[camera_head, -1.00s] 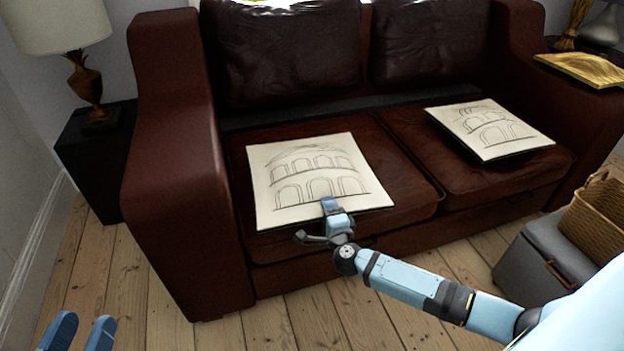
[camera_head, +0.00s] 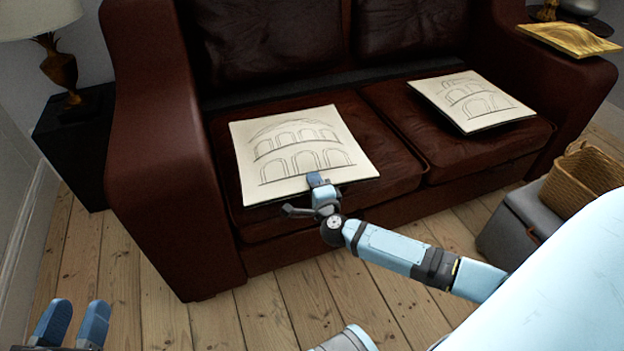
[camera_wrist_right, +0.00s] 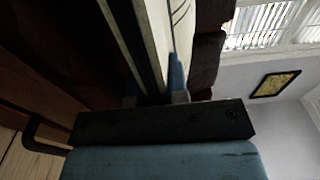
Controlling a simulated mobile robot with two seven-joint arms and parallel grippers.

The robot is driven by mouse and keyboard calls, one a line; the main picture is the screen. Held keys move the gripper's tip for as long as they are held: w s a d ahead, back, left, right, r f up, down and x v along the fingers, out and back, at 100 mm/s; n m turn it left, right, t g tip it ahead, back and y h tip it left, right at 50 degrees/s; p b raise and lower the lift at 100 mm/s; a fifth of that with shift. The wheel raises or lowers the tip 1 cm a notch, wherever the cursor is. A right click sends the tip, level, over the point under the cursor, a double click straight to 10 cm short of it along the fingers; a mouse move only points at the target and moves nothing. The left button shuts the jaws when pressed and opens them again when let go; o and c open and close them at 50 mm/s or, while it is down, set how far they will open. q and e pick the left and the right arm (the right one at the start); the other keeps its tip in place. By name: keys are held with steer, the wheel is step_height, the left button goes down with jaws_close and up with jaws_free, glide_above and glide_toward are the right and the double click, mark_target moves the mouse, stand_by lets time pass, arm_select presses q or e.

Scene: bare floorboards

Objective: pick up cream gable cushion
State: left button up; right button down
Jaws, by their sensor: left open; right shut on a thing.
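The cream gable cushion (camera_head: 275,140) lies on the left seat of the brown leather sofa, its face drawn with rows of arches under a curved line. My right gripper (camera_head: 318,182) is shut on its front edge. The right wrist view shows the cushion's cream face and dark side (camera_wrist_right: 152,35) at the fingers; the far finger is mostly hidden. I cannot tell whether the cushion is off the seat. A second cream cushion (camera_head: 472,100) with arches lies on the right seat. My left gripper (camera_head: 73,325) is open and empty at the lower left, above the floor.
The sofa's left arm (camera_head: 155,160) stands left of the cushion. A black side table (camera_head: 75,150) with a lamp (camera_head: 58,70) is further left. A grey box (camera_head: 515,222) with a wicker basket (camera_head: 582,180) stands at right. The floorboards before the sofa are clear.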

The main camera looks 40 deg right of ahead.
step_height(320, 180, up, 7)
steer(key=p, duration=0.4)
arm_select(q)
step_height(320, 180, up, 8)
steer(key=s+n+t+p, duration=0.2)
steer(key=n+p, duration=0.1)
steer(key=p, duration=0.3)
steer(key=shift+s+r+n+y+p, duration=0.25)
steer(key=shift+n+y+p, duration=0.05)
steer(key=shift+p, duration=0.05)
arm_select(e)
step_height(320, 180, up, 12)
steer(key=shift+f, duration=0.15)
arm_select(q)
steer(key=shift+d, duration=0.1)
